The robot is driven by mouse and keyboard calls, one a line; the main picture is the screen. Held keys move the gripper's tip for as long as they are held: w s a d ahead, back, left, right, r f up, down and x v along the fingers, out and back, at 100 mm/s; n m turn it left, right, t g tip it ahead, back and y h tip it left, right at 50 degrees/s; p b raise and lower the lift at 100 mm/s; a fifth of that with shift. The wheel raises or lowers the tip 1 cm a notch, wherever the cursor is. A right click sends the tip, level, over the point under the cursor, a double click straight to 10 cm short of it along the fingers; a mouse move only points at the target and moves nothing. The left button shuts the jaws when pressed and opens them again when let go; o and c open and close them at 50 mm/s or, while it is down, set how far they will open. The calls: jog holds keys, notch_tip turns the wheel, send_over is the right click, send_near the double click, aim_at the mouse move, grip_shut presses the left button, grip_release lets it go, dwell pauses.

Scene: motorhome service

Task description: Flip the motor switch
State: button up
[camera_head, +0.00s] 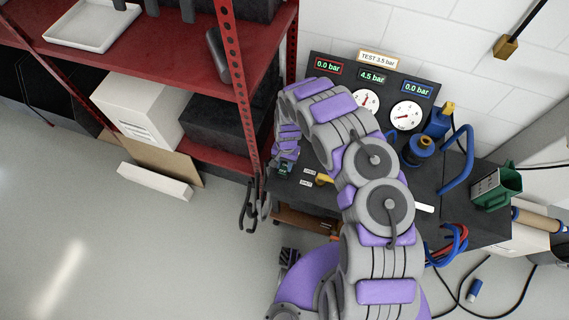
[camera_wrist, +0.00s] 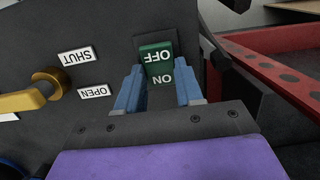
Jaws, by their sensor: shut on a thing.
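The motor switch (camera_wrist: 157,55) is a small green rocker on a dark panel, seen upside down in the wrist view. Its OFF lettering is on the far, brighter face and its ON lettering is on the nearer, darker face. My gripper (camera_wrist: 159,70) has one blue finger on each side of the switch and is shut on it. In the head view my gripper (camera_head: 285,166) is at the left end of the dark bench panel, and my arm and fingers mostly hide the switch there.
A yellow valve handle (camera_wrist: 24,101) with SHUT and OPEN labels is left of my gripper in the wrist view. A red perforated rack post (camera_wrist: 279,73) stands close on the right. Gauges (camera_head: 407,115) and digital displays reading 0.0, 4.5 and 0.0 bar are at the back.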

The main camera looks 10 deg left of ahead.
jog(key=o, duration=1)
jog(key=shift+a, duration=0.15)
jog(key=shift+o, duration=0.2)
jog(key=shift+r, duration=0.1)
notch_tip(320, 180, up, 17)
jog(key=w+p, duration=0.2)
jog(key=p, duration=0.1)
jog(key=shift+w+d, duration=0.2)
jog(key=shift+w, duration=0.2)
